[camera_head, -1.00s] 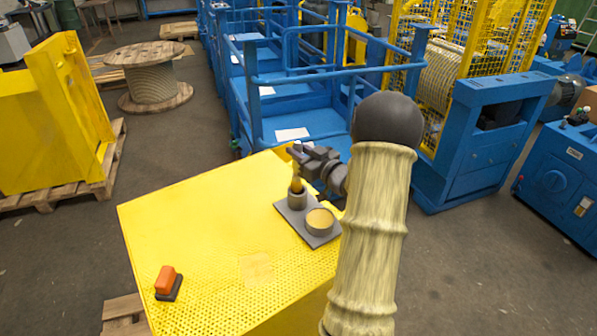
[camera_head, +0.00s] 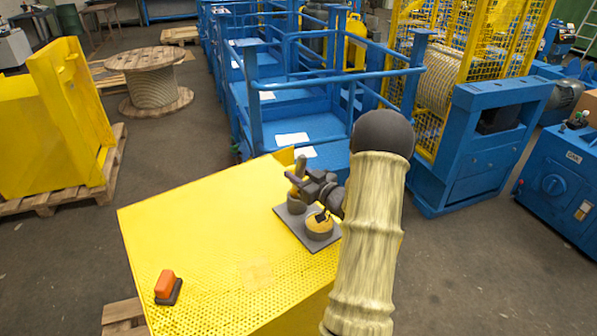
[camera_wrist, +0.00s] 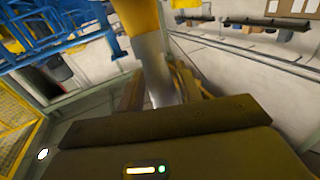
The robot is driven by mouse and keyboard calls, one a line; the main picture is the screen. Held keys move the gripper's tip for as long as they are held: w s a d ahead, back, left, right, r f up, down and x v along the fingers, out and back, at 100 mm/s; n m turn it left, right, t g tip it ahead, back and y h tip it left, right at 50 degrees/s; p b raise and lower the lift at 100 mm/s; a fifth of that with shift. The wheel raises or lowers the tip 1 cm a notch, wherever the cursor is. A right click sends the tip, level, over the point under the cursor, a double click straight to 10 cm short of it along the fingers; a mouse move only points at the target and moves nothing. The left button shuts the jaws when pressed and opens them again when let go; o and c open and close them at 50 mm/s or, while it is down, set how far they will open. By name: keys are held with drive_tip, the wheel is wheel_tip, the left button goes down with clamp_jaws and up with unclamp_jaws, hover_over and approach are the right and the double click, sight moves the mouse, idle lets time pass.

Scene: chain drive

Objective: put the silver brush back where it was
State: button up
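The silver brush (camera_head: 301,164) stands roughly upright at the grey holder cup (camera_head: 297,208), its dark-looking upper part showing above my gripper. In the wrist view the silver shaft of the brush (camera_wrist: 153,58) and its yellow part pass between my two fingers. My gripper (camera_head: 308,192) is beside the brush, and its fingers look spread, one of them over the round pot (camera_head: 319,232) with yellow contents. Some space shows right of the shaft in the wrist view. The brush's lower end is hidden. Cup and pot stand on a grey plate (camera_head: 283,213).
The plate lies on a yellow perforated table (camera_head: 190,220). An orange and black object (camera_head: 167,288) lies at its near left. Blue platforms with rails (camera_head: 310,125) stand just behind. The table's left and middle are clear.

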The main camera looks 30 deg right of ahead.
drive_tip(key=shift+o, duration=0.8)
drive_tip(key=shift+w+d, duration=0.1)
drive_tip(key=shift+w, duration=0.15)
drive_tip(key=shift+s+r, duration=0.2)
drive_tip(key=shift+r, duration=0.05)
drive_tip(key=shift+s+d+f, duration=0.1)
drive_tip(key=shift+s+d, duration=0.1)
drive_tip(key=shift+s, duration=0.25)
drive_tip(key=s+d+b, duration=0.1)
drive_tip(key=s+b, duration=0.1)
drive_tip(key=s, duration=0.8)
drive_tip(key=shift+s+d, duration=0.2)
drive_tip(key=shift+s, duration=0.2)
